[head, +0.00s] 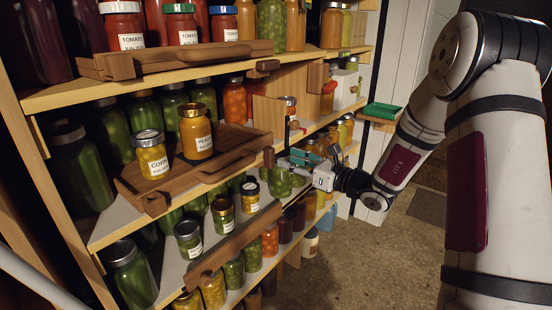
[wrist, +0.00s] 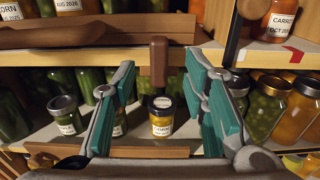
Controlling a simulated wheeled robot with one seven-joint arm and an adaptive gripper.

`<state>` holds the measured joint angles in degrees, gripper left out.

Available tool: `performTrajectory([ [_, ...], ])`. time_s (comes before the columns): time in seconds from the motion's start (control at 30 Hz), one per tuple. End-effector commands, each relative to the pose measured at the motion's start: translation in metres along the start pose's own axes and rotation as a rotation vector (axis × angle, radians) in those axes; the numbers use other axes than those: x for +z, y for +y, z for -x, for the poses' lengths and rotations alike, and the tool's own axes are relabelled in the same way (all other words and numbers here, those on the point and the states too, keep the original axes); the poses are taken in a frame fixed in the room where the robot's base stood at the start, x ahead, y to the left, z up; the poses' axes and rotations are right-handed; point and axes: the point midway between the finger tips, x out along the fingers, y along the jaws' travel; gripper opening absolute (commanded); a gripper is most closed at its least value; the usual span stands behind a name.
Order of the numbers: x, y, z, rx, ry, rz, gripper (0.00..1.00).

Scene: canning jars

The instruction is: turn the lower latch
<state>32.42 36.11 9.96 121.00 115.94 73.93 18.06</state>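The lower latch is a small dark brown wooden block (wrist: 158,60), upright on the shelf's front edge in the wrist view. In the head view it shows as a small upright brown piece (head: 268,156) at the right end of the middle wooden tray. My gripper (wrist: 160,72) is open, with its teal-padded fingers on either side of the latch in the picture. I cannot tell whether the latch is between the pads or just beyond them; no contact is visible. In the head view my gripper (head: 290,164) is at the shelf front, close to the latch, its fingertips small.
The middle wooden tray (head: 150,194) carries a corn jar (head: 151,154) and a peach jar (head: 196,131). Another brown latch (head: 267,65) lies level higher up. Several jars fill the shelves behind and below my fingers. Open floor (head: 365,255) lies to the right.

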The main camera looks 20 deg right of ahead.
Motion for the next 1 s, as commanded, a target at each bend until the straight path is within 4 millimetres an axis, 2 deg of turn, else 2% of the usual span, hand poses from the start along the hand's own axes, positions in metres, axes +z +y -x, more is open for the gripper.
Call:
performTrajectory([
  [0.1,-0.001,0.001,-0.023,0.003,-0.001,0.002,0.40],
  [0.3,-0.001,0.000,-0.048,0.001,0.000,0.001,0.40],
  [0.47,0.000,0.000,-0.056,0.001,0.000,0.001,0.40],
  [0.73,0.000,0.000,-0.057,0.001,0.000,0.000,0.40],
  [0.77,0.000,0.000,-0.057,0.001,0.000,0.001,0.35],
  [0.9,0.000,0.000,-0.057,0.001,0.000,0.001,0.04],
  [0.93,0.000,0.000,-0.057,0.001,0.000,0.001,0.00],
  [1.0,0.000,0.000,-0.057,0.001,0.000,0.001,0.00],
])
